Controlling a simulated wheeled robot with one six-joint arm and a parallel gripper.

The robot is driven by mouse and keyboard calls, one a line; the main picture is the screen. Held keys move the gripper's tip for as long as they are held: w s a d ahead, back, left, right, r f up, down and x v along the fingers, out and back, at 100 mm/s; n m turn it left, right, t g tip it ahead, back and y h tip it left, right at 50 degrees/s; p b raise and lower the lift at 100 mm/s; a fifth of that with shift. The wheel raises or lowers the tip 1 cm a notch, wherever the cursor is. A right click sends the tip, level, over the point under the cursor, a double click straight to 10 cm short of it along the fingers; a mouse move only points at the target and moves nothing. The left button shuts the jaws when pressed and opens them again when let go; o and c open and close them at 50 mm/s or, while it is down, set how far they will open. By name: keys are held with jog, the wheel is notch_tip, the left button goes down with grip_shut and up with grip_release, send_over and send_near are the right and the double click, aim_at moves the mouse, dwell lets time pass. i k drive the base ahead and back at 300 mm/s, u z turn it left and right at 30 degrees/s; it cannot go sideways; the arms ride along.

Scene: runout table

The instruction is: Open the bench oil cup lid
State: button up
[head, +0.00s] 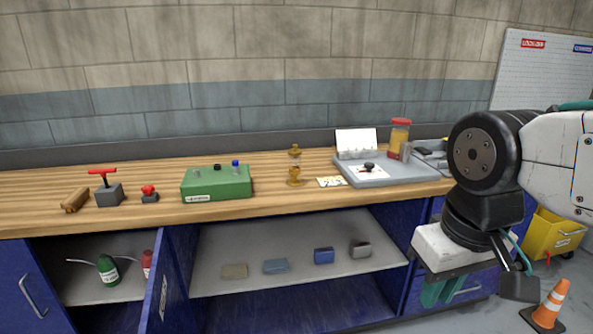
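The bench oil cup (294,175) is a small brass fitting standing upright on the wooden bench top, right of the green box. Its brass top piece sits above a paler middle section; it is too small to tell exactly how the lid lies. My gripper (438,293) hangs at the lower right, pointing down in front of the bench's drawers. It is well right of the oil cup, lower in the picture, and apart from it. Only parts of its teal fingers show, so its opening cannot be told.
A green box (217,182) stands left of the cup; a small card (331,182) and a grey tray (405,176) are to its right. The bench front before the cup is clear. An open blue cabinet door (163,285) juts out below. A cone (549,303) stands right.

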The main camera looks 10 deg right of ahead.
aim_at(294, 151)
jog(key=u, duration=0.25)
jog(key=i, duration=1.15)
jog(key=u, duration=0.2)
